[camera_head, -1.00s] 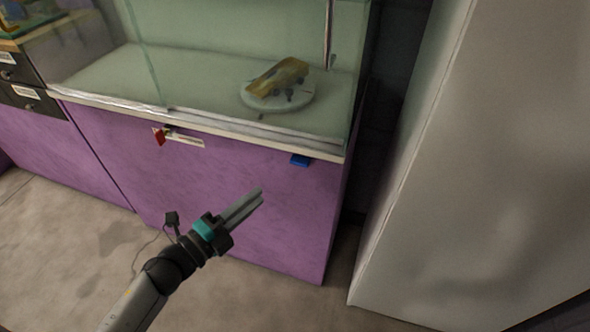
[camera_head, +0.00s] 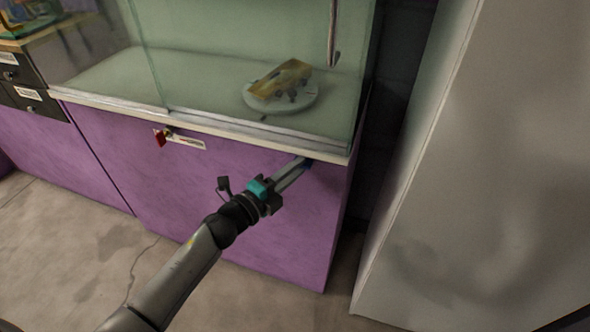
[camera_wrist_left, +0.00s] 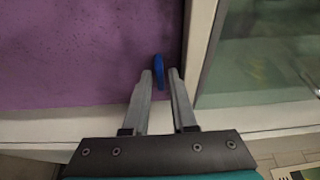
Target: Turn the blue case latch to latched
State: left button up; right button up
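The blue case latch (camera_wrist_left: 159,72) is a small blue piece on the purple cabinet front, just under the pale ledge of the glass case. In the wrist view it shows between and just beyond the fingertips of my left gripper (camera_wrist_left: 160,76). The fingers are apart, with a gap between them, and the latch lies nearer the left finger; I cannot tell if they touch. In the head view my left gripper (camera_head: 303,162) reaches up to the ledge and its fingertips hide most of the latch. My right gripper is not in view.
A red latch or key (camera_head: 160,137) beside a pale label is further left on the cabinet (camera_head: 235,235). The glass case holds a yellowish model car (camera_head: 282,80) on a round white stand (camera_head: 262,102). A large pale panel (camera_head: 480,190) stands at the right.

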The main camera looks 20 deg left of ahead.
pick_arm(q)
jog(key=shift+c, duration=0.3)
grip_shut()
